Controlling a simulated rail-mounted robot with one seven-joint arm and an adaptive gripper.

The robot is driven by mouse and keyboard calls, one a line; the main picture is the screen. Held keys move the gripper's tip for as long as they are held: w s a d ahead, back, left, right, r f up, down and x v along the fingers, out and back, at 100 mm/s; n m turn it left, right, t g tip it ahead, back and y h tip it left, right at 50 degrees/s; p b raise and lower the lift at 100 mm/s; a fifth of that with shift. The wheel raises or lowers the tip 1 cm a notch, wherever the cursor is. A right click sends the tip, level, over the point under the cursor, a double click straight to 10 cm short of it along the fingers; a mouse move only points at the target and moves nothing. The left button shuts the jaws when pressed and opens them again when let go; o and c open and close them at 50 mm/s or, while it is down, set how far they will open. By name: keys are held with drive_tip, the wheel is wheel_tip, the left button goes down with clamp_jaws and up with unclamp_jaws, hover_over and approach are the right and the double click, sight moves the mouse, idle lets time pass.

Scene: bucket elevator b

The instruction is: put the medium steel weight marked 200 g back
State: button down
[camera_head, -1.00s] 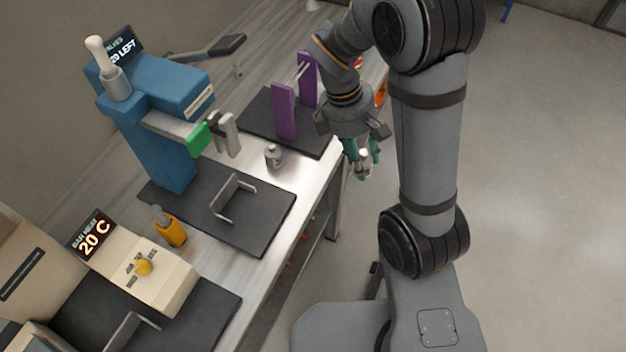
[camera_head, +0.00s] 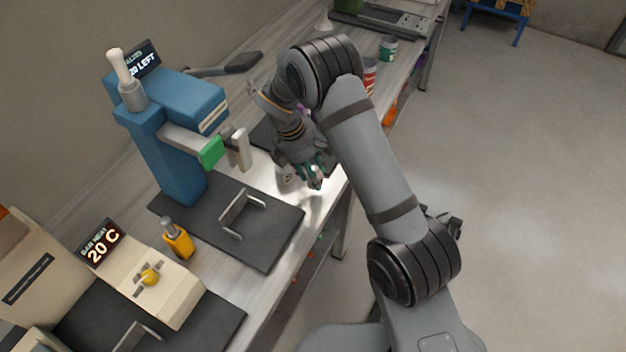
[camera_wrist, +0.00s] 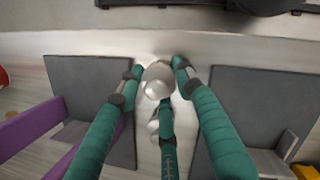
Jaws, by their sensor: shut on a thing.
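A steel weight (camera_wrist: 157,82) sits between the fingertips of my gripper (camera_wrist: 158,75) in the wrist view; no mark on it is readable. In the head view my gripper (camera_head: 311,178) is over the bright steel bench strip near its front edge, with the held weight (camera_head: 316,183) at its tips. I cannot tell whether the held weight touches the bench. Another steel weight (camera_head: 285,176) stands on the bench just left of my gripper. It shows in the wrist view (camera_wrist: 153,126) below the held one, partly hidden by a finger.
Dark mats flank the strip, left (camera_wrist: 88,75) and right (camera_wrist: 265,95) in the wrist view. A purple upright (camera_wrist: 40,125) stands on the left. The blue press (camera_head: 165,150), an orange bottle (camera_head: 178,240) and a cream heater (camera_head: 165,285) stand along the bench. Cups (camera_head: 388,47) stand farther back.

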drive_tip(key=shift+f+p, duration=0.3)
drive_tip(key=shift+f, duration=1.45)
drive_tip(key=shift+f, duration=0.1)
drive_tip(key=c, duration=1.2)
unclamp_jaws()
drive_tip(key=shift+o, duration=0.2)
drive_tip(key=shift+b+v, duration=0.3)
drive_tip(key=shift+v, duration=2.55)
